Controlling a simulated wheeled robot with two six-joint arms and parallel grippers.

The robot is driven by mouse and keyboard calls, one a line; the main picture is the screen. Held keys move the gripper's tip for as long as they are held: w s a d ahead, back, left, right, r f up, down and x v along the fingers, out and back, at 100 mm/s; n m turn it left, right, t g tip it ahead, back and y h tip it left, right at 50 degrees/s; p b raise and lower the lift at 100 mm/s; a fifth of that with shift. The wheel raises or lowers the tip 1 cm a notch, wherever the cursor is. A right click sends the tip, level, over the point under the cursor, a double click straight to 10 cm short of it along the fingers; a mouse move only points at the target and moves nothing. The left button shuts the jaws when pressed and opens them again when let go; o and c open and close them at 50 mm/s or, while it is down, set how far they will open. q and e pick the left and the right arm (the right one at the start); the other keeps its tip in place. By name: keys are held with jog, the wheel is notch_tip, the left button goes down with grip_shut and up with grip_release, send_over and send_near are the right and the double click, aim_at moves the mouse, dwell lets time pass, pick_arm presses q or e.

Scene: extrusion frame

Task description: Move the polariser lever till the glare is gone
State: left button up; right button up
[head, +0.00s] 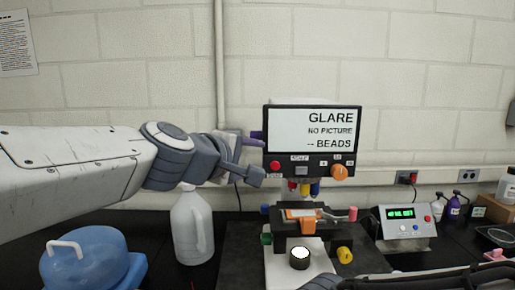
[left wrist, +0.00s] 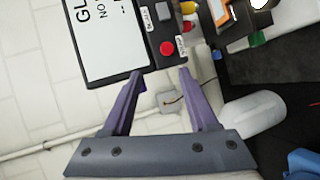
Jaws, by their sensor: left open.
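A black-framed monitor (head: 312,131) reads "GLARE", "NO PICTURE" and "BEADS". Its lower panel has a red button (head: 275,165), a grey control and an orange knob (head: 340,172). Below is a microscope-like stand with an orange-framed stage (head: 302,213), a pink-ended lever (head: 352,213), a yellow knob (head: 345,254) and a green part (head: 266,238). I cannot tell which is the polariser lever. My left gripper (head: 254,158) is open beside the monitor's left edge. In the left wrist view its fingers (left wrist: 158,85) are apart, near the red button (left wrist: 167,48), with nothing between them.
A white bottle (head: 192,226) and a blue rounded object (head: 85,258) stand left of the stand. A grey box with a green display (head: 408,221) is at right, with small bottles and a carton beyond. A dark arm part of mine crosses the lower right.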

aim_at(255, 136)
pick_arm(q)
notch_tip(255, 136, up, 4)
jog(key=w+a+f+n+t, duration=0.1)
jog(key=w+a+n+t, duration=0.1)
jog(key=a+n, duration=0.1)
jog(key=shift+y, duration=0.4)
jog(key=x, duration=0.7)
jog(key=b+x, duration=0.1)
jog(key=x, duration=0.2)
jog(key=shift+w+d+r, duration=0.1)
jog(key=shift+w+r, duration=0.15)
jog(key=shift+r, duration=0.05)
grip_shut()
